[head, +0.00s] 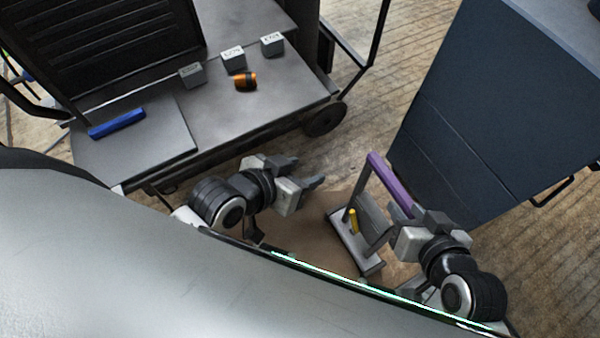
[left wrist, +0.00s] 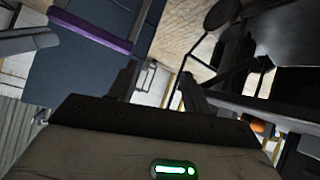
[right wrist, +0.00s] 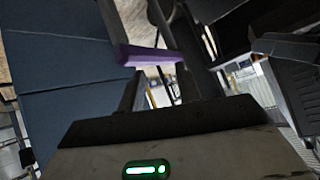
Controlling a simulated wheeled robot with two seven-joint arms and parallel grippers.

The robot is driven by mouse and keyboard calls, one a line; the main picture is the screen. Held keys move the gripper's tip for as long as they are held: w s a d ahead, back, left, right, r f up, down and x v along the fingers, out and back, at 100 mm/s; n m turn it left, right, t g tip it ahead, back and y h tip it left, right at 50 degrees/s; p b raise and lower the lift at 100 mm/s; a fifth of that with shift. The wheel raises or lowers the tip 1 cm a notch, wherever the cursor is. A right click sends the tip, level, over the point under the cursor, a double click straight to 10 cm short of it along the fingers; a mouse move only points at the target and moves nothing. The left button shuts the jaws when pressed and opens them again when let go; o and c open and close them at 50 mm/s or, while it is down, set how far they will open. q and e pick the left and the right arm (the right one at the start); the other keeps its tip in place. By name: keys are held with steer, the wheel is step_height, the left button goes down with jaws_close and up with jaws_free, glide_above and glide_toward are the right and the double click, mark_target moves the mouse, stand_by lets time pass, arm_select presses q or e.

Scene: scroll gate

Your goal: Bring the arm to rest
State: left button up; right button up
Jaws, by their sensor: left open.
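My left gripper (head: 304,192) is open and empty, above the brown floor area left of a small grey stand (head: 343,238). Its spread fingers also show in the left wrist view (left wrist: 160,84). My right gripper (head: 399,229) is by the near end of a purple bar (head: 390,183) on top of the stand. In the right wrist view its fingers (right wrist: 158,88) are apart, with the purple bar (right wrist: 150,55) across the view near their tips. I cannot tell whether they touch it. A yellow upright piece (head: 353,221) stands on the stand's base.
A grey wheeled cart (head: 240,125) at the upper left bears several grey labelled blocks (head: 233,60), an orange-black cylinder (head: 245,81) and a blue bar (head: 117,123). A dark blue cabinet (head: 490,110) stands at the right. A large grey surface fills the lower left.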

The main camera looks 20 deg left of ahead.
arm_select(q)
steer(key=shift+s+d+f, duration=0.15)
steer(key=shift+s+f, duration=0.05)
steer(key=shift+s, duration=0.2)
